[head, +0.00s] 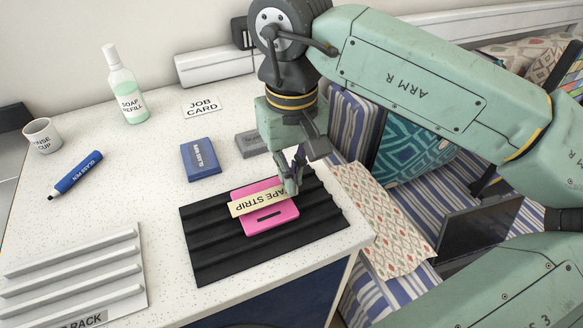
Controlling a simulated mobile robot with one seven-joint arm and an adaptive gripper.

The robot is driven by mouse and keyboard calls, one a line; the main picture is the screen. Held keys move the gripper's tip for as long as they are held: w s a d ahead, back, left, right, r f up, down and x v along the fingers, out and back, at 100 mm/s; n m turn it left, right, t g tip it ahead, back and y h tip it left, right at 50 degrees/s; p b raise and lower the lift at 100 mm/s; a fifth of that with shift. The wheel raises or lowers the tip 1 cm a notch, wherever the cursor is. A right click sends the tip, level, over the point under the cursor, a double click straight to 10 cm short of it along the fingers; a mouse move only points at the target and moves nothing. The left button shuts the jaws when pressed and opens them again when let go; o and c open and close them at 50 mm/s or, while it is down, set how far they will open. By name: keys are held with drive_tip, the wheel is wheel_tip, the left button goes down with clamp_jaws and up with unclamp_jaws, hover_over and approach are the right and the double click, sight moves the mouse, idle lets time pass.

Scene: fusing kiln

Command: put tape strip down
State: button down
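The tape strip (257,202) is a flat cream strip with dark lettering. It lies across or just above a pink slotted piece (270,221); I cannot tell whether the two touch. My gripper (291,184) points down at the strip's right end, with its fingers closed on that end and hiding part of the lettering. The pink piece rests on a black ridged mat (212,262) near the table's right edge.
Behind the mat lie a blue glass wipe pack (201,159) and a grey block (250,144). A glass pen (75,175), rinse cup (43,136), soap refill bottle (125,88) and job card (202,106) stand farther off. A white rack (75,275) is front left. The table between is clear.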

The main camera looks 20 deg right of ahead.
drive_tip(key=shift+f, duration=0.3)
drive_tip(key=shift+f, duration=0.2)
drive_tip(key=c, duration=1.8)
unclamp_jaws()
drive_tip(key=shift+r, duration=0.1)
drive_tip(key=shift+r, duration=0.3)
wheel_tip(320, 180, up, 12)
drive_tip(key=b, duration=0.1)
drive_tip(key=shift+f+b, duration=0.15)
drive_tip(key=shift+b, duration=0.15)
